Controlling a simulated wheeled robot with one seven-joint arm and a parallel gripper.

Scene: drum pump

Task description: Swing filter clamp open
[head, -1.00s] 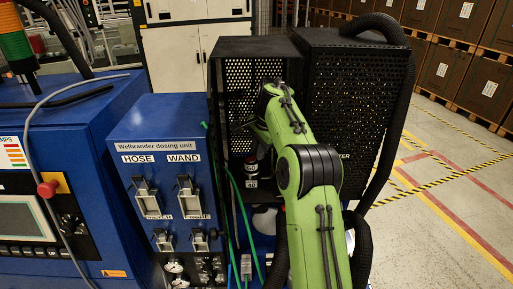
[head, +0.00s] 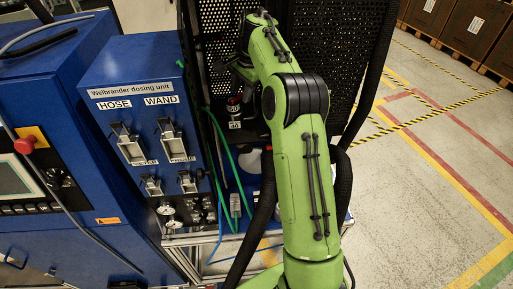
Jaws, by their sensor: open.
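My green arm reaches up and back into the black perforated enclosure (head: 322,50). My gripper (head: 228,68), small and dark at the arm's end, is at the enclosure's left part and holds nothing that I can see. I cannot make out a filter clamp; the area behind my arm is hidden. Metal lever clamps sit on the blue dosing unit, one under HOSE (head: 130,145) and one under WAND (head: 174,141).
The blue dosing unit (head: 125,75) stands left of my arm. Green hoses (head: 222,150) hang between it and the enclosure. A thick black corrugated hose (head: 374,80) runs down the right side. Open floor (head: 430,170) lies to the right.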

